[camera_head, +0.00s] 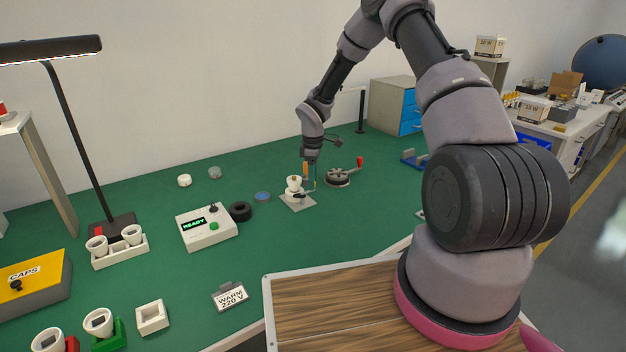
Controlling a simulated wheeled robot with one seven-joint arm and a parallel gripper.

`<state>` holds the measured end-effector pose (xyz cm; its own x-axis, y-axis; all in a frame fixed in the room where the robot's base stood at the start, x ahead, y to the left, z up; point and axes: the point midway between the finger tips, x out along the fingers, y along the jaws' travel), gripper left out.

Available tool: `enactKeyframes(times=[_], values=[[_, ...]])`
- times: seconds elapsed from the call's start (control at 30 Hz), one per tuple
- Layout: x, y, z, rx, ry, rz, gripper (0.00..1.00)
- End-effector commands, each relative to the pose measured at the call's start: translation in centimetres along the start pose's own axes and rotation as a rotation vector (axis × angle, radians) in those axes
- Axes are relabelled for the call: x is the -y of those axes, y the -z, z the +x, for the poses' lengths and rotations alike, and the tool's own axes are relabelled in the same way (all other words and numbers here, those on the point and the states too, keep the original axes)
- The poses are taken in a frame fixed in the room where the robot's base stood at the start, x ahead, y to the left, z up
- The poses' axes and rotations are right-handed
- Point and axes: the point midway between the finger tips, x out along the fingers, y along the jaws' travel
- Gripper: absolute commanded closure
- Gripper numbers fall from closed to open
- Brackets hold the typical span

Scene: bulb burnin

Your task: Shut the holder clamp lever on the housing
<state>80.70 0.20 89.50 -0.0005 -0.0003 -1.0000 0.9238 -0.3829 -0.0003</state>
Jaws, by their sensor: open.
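A small white housing (294,184) stands upright on a pale square holder plate (298,204) in the middle of the green bench. A small dark part, perhaps the clamp lever (300,195), shows low on the housing's right side; its exact position is too small to tell. My gripper (310,178) points down just right of the housing, with its fingers apart and nothing visible between them. The fingers are close to the housing and dark part; I cannot tell whether they touch.
A round grey device (338,178) with a red-knobbed handle (360,161) stands right of my gripper. A control box (206,228) reading READY, a black ring (240,211) and a blue disc (262,196) lie left.

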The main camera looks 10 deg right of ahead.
Motion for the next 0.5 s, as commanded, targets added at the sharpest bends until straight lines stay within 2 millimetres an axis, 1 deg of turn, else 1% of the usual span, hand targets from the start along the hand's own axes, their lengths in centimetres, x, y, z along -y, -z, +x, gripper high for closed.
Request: enactKeyframes(times=[0.23,0.27,0.3,0.4,0.5], values=[[-0.01,0.01,0.11,0.000,-0.001,0.000,0.45],[-0.02,0.01,0.10,0.000,-0.001,0.000,0.49],[-0.01,0.01,0.10,0.000,0.000,0.000,0.65],[-0.01,0.01,0.09,0.000,0.000,0.000,1.00],[-0.02,0.02,0.08,-0.001,-0.001,0.000,1.00]])
